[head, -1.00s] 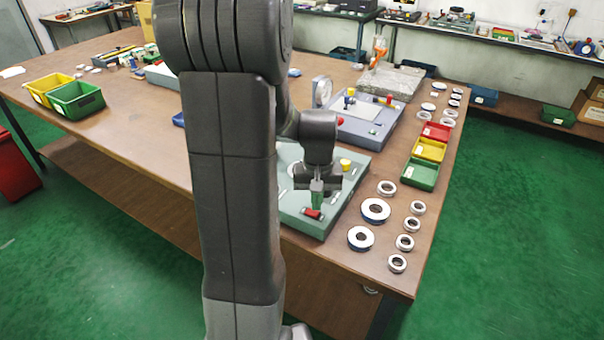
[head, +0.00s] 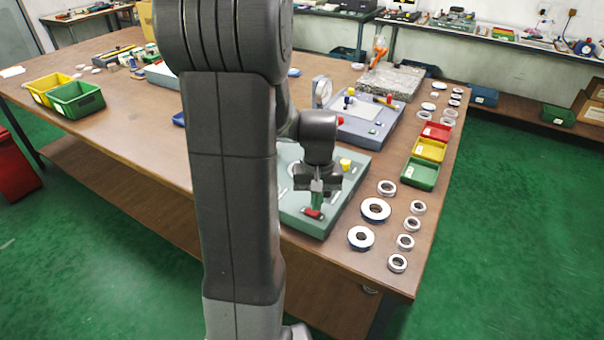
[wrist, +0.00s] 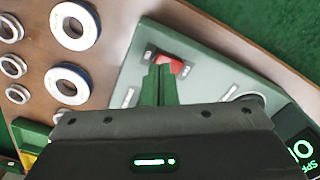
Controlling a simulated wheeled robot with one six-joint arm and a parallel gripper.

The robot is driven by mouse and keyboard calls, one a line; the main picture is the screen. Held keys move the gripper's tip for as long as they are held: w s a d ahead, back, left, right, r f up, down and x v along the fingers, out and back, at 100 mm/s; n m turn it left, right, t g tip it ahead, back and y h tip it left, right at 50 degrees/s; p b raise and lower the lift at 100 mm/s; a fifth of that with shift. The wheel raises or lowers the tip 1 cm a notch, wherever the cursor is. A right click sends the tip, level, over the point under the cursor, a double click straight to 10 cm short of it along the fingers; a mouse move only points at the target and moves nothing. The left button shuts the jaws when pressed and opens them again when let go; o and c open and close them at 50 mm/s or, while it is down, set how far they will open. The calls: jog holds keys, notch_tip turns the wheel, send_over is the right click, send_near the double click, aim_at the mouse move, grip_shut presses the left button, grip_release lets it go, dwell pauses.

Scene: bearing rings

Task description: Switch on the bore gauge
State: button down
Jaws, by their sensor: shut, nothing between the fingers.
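The bore gauge (head: 294,214) is a grey-green box at the near edge of the table. A red rocker switch (head: 313,213) is on its near end; in the wrist view the switch (wrist: 172,63) is partly hidden by my fingers. My gripper (head: 315,206) points down with its green fingers together and empty. In the wrist view its fingertips (wrist: 160,70) overlap the switch; I cannot tell whether they touch it. A dark display (wrist: 302,150) with lit green characters shows at the lower right of the wrist view.
Several bearing rings (head: 361,238) lie right of the gauge. Green (head: 420,174), yellow (head: 429,149) and red (head: 436,131) bins stand behind them. A yellow knob (head: 345,164) rises from the gauge's top. A blue-grey instrument (head: 370,128) stands behind it.

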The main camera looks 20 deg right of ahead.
jog(key=shift+f+b, duration=0.55)
jog(key=shift+f, duration=0.25)
jog(key=shift+r, duration=0.15)
notch_tip(320, 180, up, 7)
jog(key=p, duration=0.6)
dwell(0.4)
jog(key=shift+f, duration=0.25)
notch_tip(320, 180, down, 7)
jog(key=b, duration=0.6)
jog(key=shift+r, duration=0.35)
